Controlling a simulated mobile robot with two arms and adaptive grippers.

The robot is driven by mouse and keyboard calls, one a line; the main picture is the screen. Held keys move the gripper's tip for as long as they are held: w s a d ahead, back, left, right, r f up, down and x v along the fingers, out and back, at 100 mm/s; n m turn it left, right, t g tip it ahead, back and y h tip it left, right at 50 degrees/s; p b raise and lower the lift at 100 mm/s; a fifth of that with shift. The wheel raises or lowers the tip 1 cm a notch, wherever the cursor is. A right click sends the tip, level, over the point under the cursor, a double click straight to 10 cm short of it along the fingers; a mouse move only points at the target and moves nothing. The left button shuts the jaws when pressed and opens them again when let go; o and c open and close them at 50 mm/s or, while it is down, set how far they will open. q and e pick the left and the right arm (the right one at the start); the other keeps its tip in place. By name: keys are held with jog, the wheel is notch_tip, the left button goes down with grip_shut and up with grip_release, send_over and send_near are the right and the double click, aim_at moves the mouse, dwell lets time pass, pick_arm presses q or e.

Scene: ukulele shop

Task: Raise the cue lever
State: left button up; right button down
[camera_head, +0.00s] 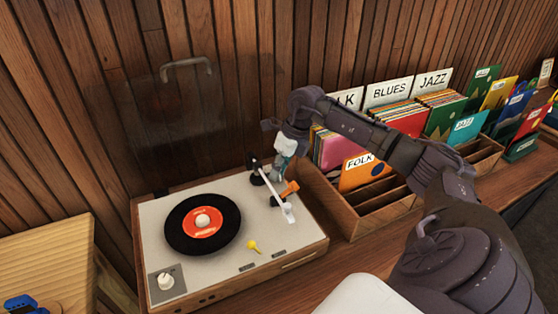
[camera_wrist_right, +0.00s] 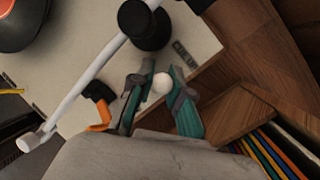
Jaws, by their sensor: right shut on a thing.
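The record player (camera_head: 150,232) has a black record with a red label (camera_head: 203,223) on its platter. Its white tonearm (camera_head: 275,190) runs from the black pivot at the back right toward the front; it also shows in the right wrist view (camera_wrist_right: 88,78). My right gripper (camera_head: 284,152) reaches down at the deck's back right corner. In the right wrist view its teal-padded fingers (camera_wrist_right: 162,98) are shut around the white round knob of the cue lever (camera_wrist_right: 162,83), beside the tonearm pivot. The lever's shaft is mostly hidden. My left gripper is not in view.
An orange clip (camera_head: 290,187) sits beside the tonearm. A clear raised lid with a grey handle (camera_head: 187,66) stands behind the deck. Wooden record bins (camera_head: 372,220) with sleeves stand close on the right, under my right arm. A yellow-knobbed lever (camera_head: 253,246) is at the deck's front.

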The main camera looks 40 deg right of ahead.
dwell(0.4)
jog(key=c, duration=1.1)
grip_release()
